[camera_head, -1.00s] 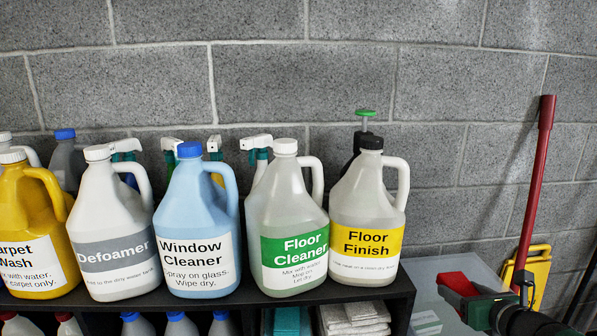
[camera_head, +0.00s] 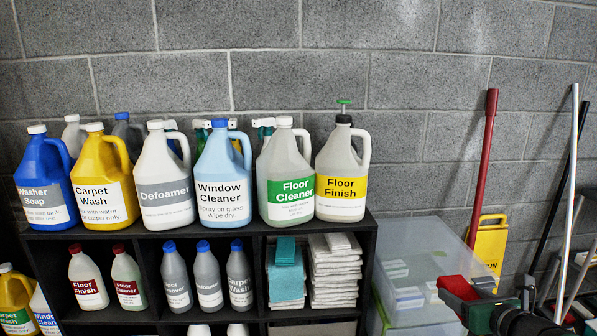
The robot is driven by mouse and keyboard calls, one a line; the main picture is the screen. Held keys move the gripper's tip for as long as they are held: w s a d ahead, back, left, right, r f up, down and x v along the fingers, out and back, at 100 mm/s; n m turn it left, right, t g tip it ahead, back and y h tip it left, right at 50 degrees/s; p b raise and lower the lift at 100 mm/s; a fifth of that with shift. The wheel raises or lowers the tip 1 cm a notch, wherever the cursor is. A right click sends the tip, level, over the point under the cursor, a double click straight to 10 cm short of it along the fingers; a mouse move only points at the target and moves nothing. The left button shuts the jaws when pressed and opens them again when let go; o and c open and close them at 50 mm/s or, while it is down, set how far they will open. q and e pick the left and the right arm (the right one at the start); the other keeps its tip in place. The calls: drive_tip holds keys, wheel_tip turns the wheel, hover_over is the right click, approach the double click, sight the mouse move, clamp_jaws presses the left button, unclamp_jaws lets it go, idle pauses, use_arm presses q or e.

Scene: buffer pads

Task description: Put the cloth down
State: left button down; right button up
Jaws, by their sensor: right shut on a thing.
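My right gripper (camera_head: 462,297) is at the lower right, in front of a clear plastic bin. It is shut on a red cloth (camera_head: 456,286), of which only a small part shows around the dark fingers. The cloth is held up near the bin's front right side; I cannot tell whether it touches the bin. Folded teal cloths (camera_head: 286,280) and a stack of folded white cloths (camera_head: 335,268) lie in a shelf compartment to the left. My left gripper is not in view.
A black shelf (camera_head: 215,236) carries a row of large jugs on top and small bottles below. The clear bin (camera_head: 420,250) stands beside it. A red pole (camera_head: 483,165), a yellow floor sign (camera_head: 490,245) and other poles lean at the right wall.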

drive_tip(key=s+a+f+n+g+y, duration=0.1)
drive_tip(key=s+a+f+n+y, duration=0.25)
drive_tip(key=f, duration=0.55)
drive_tip(key=s+a+f+n+g+y, duration=0.1)
drive_tip(key=s+a+f+n+y, duration=0.15)
drive_tip(key=a+f, duration=0.45)
drive_tip(key=s+a+f+n+g+y, duration=0.3)
drive_tip(key=s+a+f, duration=0.3)
drive_tip(key=s, duration=0.4)
drive_tip(key=shift+s+f+n+g+y, duration=0.3)
drive_tip(key=shift+f+n+y, duration=0.1)
drive_tip(key=shift+f, duration=0.3)
drive_tip(key=shift+d, duration=0.1)
